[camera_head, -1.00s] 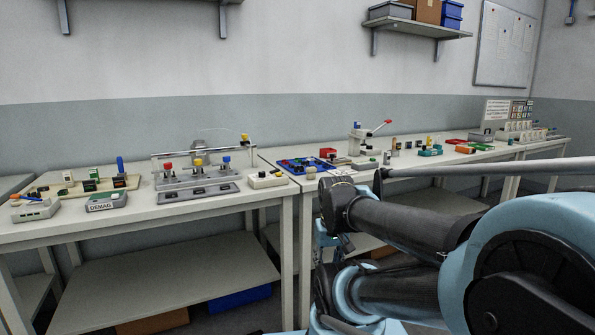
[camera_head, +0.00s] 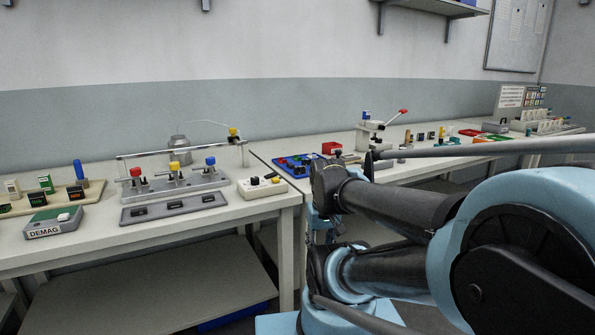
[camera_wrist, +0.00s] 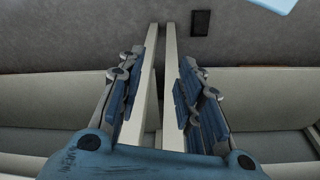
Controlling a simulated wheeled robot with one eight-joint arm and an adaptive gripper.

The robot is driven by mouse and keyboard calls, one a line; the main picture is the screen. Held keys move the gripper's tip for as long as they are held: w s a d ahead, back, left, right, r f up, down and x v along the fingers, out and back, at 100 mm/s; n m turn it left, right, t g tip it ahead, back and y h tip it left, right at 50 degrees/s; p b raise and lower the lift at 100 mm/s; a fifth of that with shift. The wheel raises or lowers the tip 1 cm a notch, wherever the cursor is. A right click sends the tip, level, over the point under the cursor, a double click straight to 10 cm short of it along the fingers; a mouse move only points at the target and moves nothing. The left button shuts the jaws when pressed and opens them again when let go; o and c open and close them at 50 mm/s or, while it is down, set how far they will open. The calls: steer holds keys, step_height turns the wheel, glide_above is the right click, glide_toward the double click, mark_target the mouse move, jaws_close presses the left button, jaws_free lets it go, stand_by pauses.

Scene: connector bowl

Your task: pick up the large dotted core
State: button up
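I cannot pick out a large dotted core in either view; the parts on the benches are too small to tell. Beyond the fingers, the wrist view shows pale bench edges and grey floor. In the head view my arm covers the right front, and the gripper's fingers cannot be made out.
The left bench holds a fixture with red, yellow and blue knobs (camera_head: 175,184), a DEMAG box (camera_head: 54,222) and a white control box (camera_head: 262,187). The right bench (camera_head: 265,163) holds a blue tray of small parts (camera_head: 296,166), a red bin (camera_head: 332,148) and a lever press (camera_head: 372,131).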

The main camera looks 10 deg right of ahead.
steer(key=shift+w, duration=0.25)
steer(key=shift+o, duration=0.8)
step_height(320, 180, up, 30)
steer(key=r+m+g, duration=0.1)
steer(key=m+g, duration=0.1)
steer(key=m, duration=1.3)
glide_above(299, 167)
steer(key=f, duration=1.2)
steer(key=shift+w, duration=0.3)
steer(key=shift+w+d+f, duration=0.1)
steer(key=shift+f, duration=1.25)
steer(key=shift+d+f, duration=0.1)
steer(key=shift+f, duration=1.25)
jaws_close()
